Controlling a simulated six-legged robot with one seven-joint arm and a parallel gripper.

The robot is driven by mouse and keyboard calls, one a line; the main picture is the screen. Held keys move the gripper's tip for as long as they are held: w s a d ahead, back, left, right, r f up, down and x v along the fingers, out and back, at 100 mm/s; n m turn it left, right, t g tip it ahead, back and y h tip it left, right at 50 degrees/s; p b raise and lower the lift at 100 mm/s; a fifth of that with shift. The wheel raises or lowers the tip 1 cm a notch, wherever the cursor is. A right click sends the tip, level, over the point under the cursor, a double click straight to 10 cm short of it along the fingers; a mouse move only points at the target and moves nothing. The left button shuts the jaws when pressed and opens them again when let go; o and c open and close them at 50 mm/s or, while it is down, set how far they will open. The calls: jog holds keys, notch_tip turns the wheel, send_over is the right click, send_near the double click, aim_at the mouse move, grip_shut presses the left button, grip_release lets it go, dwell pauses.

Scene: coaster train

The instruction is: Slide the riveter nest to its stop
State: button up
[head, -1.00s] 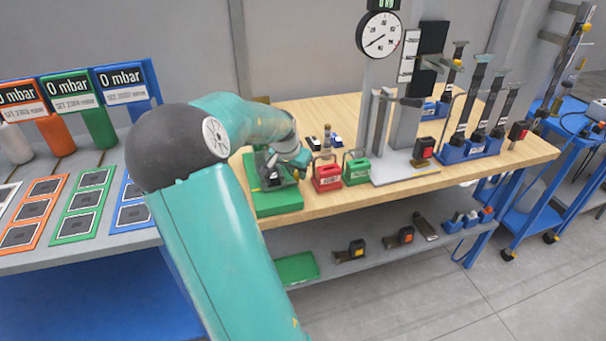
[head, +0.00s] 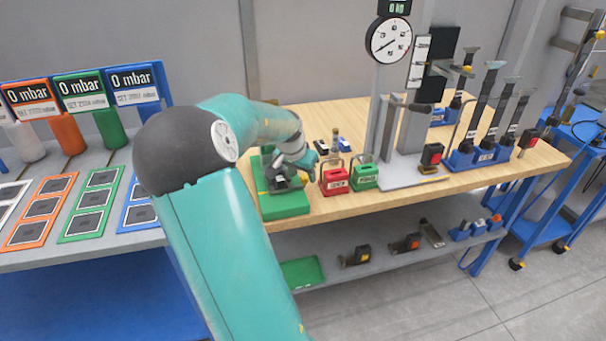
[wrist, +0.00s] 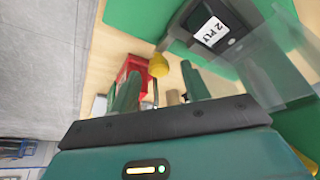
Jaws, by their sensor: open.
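The riveter stands on a green base (head: 284,205) at the front left of the wooden bench, partly hidden by my arm. In the wrist view, a dark block marked "2 PLY" (wrist: 208,28), which looks like the riveter nest, sits on the green base. A short rod with a yellow knob (wrist: 158,66) sticks out from it. A clear guard (wrist: 265,65) stands to its right. My gripper (wrist: 158,88) is open, with its two green fingers apart and the knob just beyond the gap between their tips. I cannot tell whether they touch it.
A red box (head: 334,181) and a green box (head: 363,174) with handles stand right of the riveter, close to my gripper. A press with a dial gauge (head: 390,40) stands behind them. Blue tool racks (head: 474,157) are further right.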

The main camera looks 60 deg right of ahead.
jog(key=v, duration=0.6)
jog(key=shift+r, duration=0.3)
jog(key=shift+a, duration=0.1)
dwell(0.4)
